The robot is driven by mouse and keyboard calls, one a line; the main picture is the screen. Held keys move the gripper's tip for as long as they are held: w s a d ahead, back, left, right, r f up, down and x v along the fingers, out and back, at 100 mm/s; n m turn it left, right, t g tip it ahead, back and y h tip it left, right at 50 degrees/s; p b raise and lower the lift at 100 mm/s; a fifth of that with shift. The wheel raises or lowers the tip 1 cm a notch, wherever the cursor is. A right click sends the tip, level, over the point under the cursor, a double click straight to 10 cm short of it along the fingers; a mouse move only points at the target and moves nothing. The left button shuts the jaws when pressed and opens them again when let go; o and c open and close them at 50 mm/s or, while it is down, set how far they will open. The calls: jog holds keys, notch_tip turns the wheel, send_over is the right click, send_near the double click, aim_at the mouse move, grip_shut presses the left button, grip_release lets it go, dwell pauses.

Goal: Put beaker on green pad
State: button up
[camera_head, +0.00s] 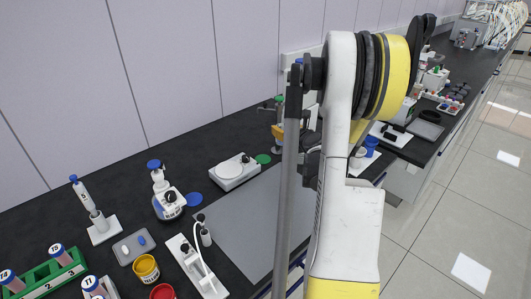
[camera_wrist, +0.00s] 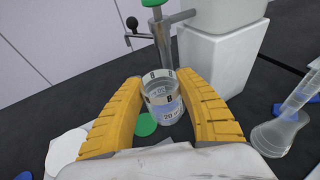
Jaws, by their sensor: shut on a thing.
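The beaker (camera_wrist: 166,100) is clear glass with a white band and a "20" marking, and it shows upright in the wrist view. My gripper (camera_wrist: 160,84) has its two yellow fingers shut on the beaker's sides. The green pad (camera_wrist: 145,124) is a flat round disc on the dark bench, partly hidden by the beaker and just left of it in the picture. In the head view the green pad (camera_head: 263,158) lies beside a white scale-like device; my gripper (camera_head: 278,131) is largely hidden behind my arm, and the beaker cannot be made out.
A metal tap (camera_wrist: 160,35) with a green top stands just beyond the beaker, beside a white block (camera_wrist: 215,60). A glass flask (camera_wrist: 277,132) stands at right. The white device (camera_head: 235,172), blue pad (camera_head: 194,199) and grey mat (camera_head: 250,215) are on the bench.

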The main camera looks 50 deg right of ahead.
jog(key=shift+w+a+f+b, duration=0.75)
jog(key=shift+w+f, duration=0.35)
jog(key=shift+f, duration=0.35)
jog(key=shift+w+a+f+b, duration=0.55)
jog(key=shift+w+f+b, duration=0.4)
jog(key=shift+f, duration=0.45)
jog(key=shift+w+a+f+b, duration=0.65)
jog(key=shift+w+f, duration=0.55)
jog(key=shift+f, duration=0.25)
jog(key=shift+f, duration=0.15)
jog(key=o, duration=1.2)
